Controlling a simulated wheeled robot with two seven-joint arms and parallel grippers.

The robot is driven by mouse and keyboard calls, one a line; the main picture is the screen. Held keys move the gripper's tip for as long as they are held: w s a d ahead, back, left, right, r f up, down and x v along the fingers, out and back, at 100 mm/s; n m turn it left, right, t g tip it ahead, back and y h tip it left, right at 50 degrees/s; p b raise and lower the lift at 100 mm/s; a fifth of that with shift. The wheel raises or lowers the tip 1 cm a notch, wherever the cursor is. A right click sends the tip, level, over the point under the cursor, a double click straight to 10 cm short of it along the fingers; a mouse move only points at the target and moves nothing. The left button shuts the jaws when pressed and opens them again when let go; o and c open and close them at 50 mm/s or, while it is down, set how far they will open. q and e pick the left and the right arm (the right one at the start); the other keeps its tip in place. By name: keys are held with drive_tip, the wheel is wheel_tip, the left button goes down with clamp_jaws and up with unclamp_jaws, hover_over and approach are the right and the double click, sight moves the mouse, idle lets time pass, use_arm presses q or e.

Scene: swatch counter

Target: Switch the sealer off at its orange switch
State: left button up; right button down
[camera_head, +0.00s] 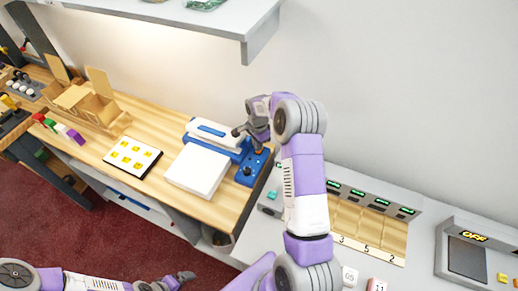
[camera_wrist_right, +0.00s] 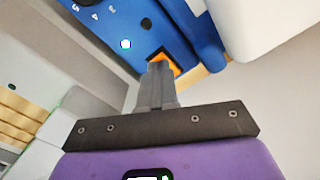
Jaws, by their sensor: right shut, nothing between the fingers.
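The sealer (camera_head: 204,141) is a blue and white machine on the wooden counter. Its blue control panel (camera_head: 246,176) is at its right end and also fills the top of the wrist view (camera_wrist_right: 112,28). The orange switch (camera_head: 259,150) is at the panel's far end. In the wrist view the orange switch (camera_wrist_right: 174,63) is partly hidden by my fingertips. My right gripper (camera_head: 257,143) is shut and empty, with its tips (camera_wrist_right: 157,66) at the switch. I cannot tell whether they touch it. My left gripper (camera_head: 186,276) is low, away from the counter; its jaws are unclear.
A white block (camera_head: 197,170) stands in front of the sealer. A card with yellow squares (camera_head: 132,157) and cardboard boxes (camera_head: 92,98) are to its left. A shelf (camera_head: 225,18) overhangs behind. A grey unit with green displays (camera_head: 375,203) is on the right.

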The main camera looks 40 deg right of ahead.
drive_tip(key=shift+s+f+b, duration=0.1)
drive_tip(key=shift+f+b, duration=0.45)
drive_tip(key=shift+f, duration=0.2)
drive_tip(key=shift+r, duration=0.1)
idle(0.3)
drive_tip(key=shift+r+p, duration=0.45)
drive_tip(key=shift+r, duration=0.1)
drive_tip(key=shift+r+p, duration=1.7)
drive_tip(key=shift+r, duration=1.2)
